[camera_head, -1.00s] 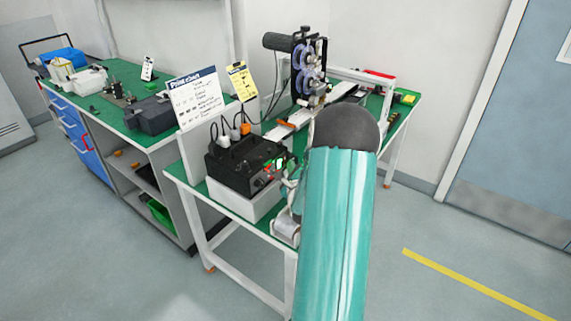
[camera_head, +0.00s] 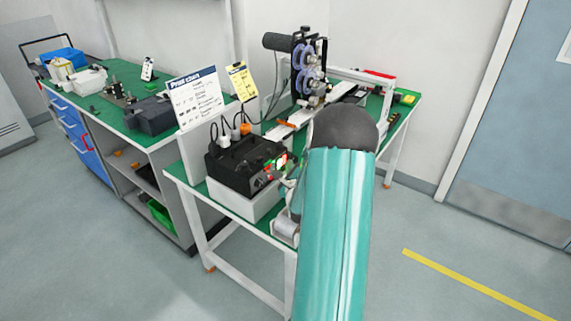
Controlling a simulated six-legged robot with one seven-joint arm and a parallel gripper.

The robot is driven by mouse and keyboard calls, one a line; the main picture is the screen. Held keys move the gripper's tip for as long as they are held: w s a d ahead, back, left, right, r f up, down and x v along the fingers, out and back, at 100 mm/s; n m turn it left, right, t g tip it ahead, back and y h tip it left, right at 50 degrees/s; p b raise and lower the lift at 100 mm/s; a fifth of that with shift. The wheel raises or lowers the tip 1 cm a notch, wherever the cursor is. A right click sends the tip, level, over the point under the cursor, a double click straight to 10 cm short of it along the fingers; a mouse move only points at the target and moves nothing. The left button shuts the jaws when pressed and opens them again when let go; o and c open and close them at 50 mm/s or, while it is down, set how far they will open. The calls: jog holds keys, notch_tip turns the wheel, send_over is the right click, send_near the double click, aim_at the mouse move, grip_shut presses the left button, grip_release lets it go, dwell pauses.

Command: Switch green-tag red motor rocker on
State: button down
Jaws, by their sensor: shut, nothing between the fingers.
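A black control box (camera_head: 238,165) sits on a white block at the near edge of the green-topped table. Its front panel, facing right, has small red and green marks (camera_head: 269,172) and a bright white spot with red beside it (camera_head: 281,161). The red rocker and green tag are too small to tell apart surely, and the rocker's position cannot be read. My gripper (camera_head: 288,182) is shut and empty close in front of the panel, largely hidden behind my teal arm. Whether it touches the panel cannot be told.
Orange and white plugs with cables (camera_head: 245,129) stand on the box top. A print chart (camera_head: 195,98) and a yellow card (camera_head: 242,82) stand behind it. A machine with blue-violet rollers (camera_head: 310,68) stands farther back. A workbench (camera_head: 100,100) is at left. Floor in front is clear.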

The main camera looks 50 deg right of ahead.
jog(key=shift+s, duration=0.1)
jog(key=shift+s+d+r, duration=0.1)
jog(key=shift+s, duration=0.55)
jog(key=shift+s, duration=0.1)
jog(key=s, duration=0.4)
jog(key=shift+s+d+r, duration=0.25)
jog(key=shift+s+r, duration=0.1)
jog(key=shift+r, duration=0.05)
dwell(0.4)
